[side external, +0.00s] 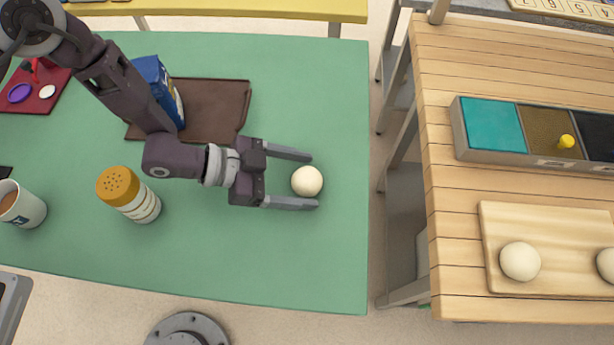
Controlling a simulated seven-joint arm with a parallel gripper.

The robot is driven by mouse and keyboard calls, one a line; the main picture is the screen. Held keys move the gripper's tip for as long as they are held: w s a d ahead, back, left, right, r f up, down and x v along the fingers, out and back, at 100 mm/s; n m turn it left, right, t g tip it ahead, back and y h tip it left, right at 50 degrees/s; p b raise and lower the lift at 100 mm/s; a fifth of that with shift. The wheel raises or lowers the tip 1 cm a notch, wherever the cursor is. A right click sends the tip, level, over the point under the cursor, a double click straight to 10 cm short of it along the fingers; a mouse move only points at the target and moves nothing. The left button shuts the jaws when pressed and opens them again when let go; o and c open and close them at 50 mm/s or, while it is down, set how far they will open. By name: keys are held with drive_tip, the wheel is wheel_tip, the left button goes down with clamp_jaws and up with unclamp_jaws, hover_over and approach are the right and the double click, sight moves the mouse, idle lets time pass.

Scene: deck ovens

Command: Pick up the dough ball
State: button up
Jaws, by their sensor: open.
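A cream dough ball (307,181) sits near the right edge of the green table (270,265). My gripper (304,181) is open, with one finger above and one below the ball in the picture. I cannot tell from this view whether the fingers are at the ball's height. Two more pale balls (520,261) are on a wooden board (493,216) on the wooden table to the right; the far right one is cut by the frame edge.
A shaker with an orange lid (118,186), a mug (22,206), a brown tray (220,108) and a blue box (153,78) stand left of the ball. A gap separates the green table from the wooden table (470,70). The green surface below the gripper is clear.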

drive_tip(key=c, duration=1.5)
